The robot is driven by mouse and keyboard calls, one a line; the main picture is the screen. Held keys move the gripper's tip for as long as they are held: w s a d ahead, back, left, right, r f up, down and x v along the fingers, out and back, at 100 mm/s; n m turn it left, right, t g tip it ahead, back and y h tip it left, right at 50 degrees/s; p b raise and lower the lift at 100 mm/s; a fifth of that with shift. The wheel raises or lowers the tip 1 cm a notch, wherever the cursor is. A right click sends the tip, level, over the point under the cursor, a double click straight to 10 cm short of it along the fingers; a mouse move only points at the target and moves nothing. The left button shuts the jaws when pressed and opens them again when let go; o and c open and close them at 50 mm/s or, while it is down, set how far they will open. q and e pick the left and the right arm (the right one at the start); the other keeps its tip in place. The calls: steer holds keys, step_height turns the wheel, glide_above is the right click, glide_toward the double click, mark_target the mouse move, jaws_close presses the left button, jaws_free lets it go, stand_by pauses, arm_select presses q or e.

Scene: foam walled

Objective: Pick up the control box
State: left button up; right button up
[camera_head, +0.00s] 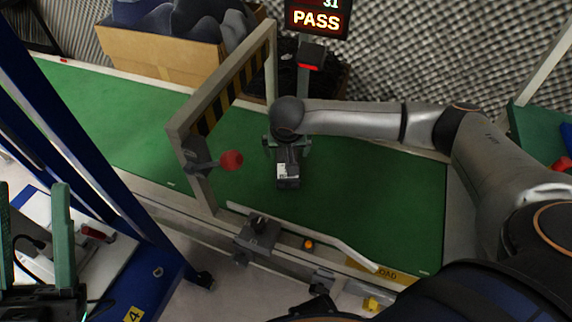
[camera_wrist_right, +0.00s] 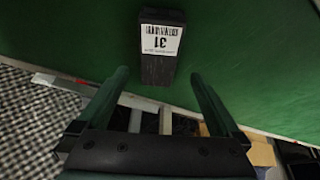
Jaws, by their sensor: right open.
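The control box (camera_head: 288,171) is a small dark block with a white label, lying on the green conveyor belt. My right gripper (camera_head: 287,146) is above the belt at the far end of the box, partly hiding that end. In the right wrist view my right gripper (camera_wrist_right: 159,74) has its fingers apart with nothing clamped. My left gripper (camera_head: 34,190) is at the lower left, its green fingers apart and empty, far from the box.
A grey frame (camera_head: 225,83) with striped panel spans the belt left of the box, with a red knob (camera_head: 231,160) near it. A cardboard box (camera_head: 160,55) of dark items stands behind. A PASS display (camera_head: 317,18) is at the back. The belt (camera_head: 385,205) right of the box is clear.

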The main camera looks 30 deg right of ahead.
mark_target(287, 159)
steer(key=x, duration=0.3)
steer(key=shift+b, duration=0.35)
steer(key=b+x, duration=0.1)
steer(key=x, duration=0.1)
steer(key=b+x, duration=0.1)
steer(key=x, duration=0.2)
steer(key=shift+w+d, duration=0.15)
steer(key=shift+d, duration=0.05)
arm_select(q)
step_height(287, 159, down, 4)
steer(key=shift+w+d+r+n, duration=0.1)
steer(key=shift+d+n, duration=0.05)
steer(key=shift+n, duration=0.25)
arm_select(e)
steer(key=shift+r, duration=0.1)
steer(key=c, duration=1.5)
arm_select(q)
steer(key=shift+r, duration=0.1)
arm_select(e)
jaws_close()
steer(key=shift+r, duration=0.15)
